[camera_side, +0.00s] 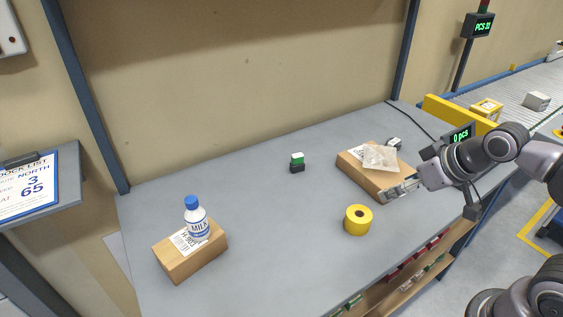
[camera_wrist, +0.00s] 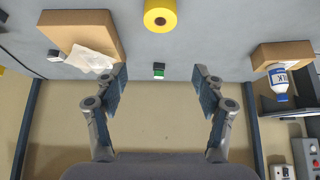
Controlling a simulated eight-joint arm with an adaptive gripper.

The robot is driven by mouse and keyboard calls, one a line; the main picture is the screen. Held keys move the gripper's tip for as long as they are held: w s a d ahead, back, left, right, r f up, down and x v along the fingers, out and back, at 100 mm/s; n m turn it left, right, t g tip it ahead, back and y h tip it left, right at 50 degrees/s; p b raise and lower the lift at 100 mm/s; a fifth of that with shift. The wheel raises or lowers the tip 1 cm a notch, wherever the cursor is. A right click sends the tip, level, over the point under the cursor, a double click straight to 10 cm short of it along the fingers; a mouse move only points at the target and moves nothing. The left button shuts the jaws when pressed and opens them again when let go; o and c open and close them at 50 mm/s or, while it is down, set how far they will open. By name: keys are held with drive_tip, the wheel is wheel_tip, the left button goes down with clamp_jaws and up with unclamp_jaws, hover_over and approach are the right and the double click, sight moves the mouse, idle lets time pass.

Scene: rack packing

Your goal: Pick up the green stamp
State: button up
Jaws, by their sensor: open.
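The green stamp (camera_side: 297,162) stands on the grey table near its back middle. It is small, with a white top, a green band and a dark base. It also shows in the wrist view (camera_wrist: 159,70), ahead of the gap between my fingers and apart from them. My gripper (camera_side: 403,189) is at the right of the table in the side view, beside a cardboard box. In the wrist view my gripper (camera_wrist: 160,82) is open, with its two fingers wide apart and nothing between them.
A cardboard box (camera_side: 362,180) with a crumpled clear bag (camera_side: 380,158) on it lies near my gripper. A yellow tape roll (camera_side: 358,220) stands in front. A milk bottle (camera_side: 197,218) stands on another box (camera_side: 185,264) at left. A small dark-and-white object (camera_side: 394,143) sits behind the right box.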

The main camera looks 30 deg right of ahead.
drive_tip(key=w+r, duration=0.3)
drive_tip(key=w, duration=0.3)
drive_tip(key=m+g+h, duration=0.1)
drive_tip(key=m+g, duration=0.1)
drive_tip(key=g, duration=0.1)
hover_over(299, 155)
drive_tip(key=s+a, duration=0.1)
drive_tip(key=s, duration=0.3)
wheel_tip(299, 155, down, 10)
drive_tip(key=shift+w+x, duration=0.2)
drive_tip(key=shift+x, duration=2.4)
drive_tip(key=shift+w+x, duration=0.2)
drive_tip(key=shift+x, duration=2.35)
drive_tip(key=shift+r, duration=0.15)
drive_tip(key=c, duration=1.2)
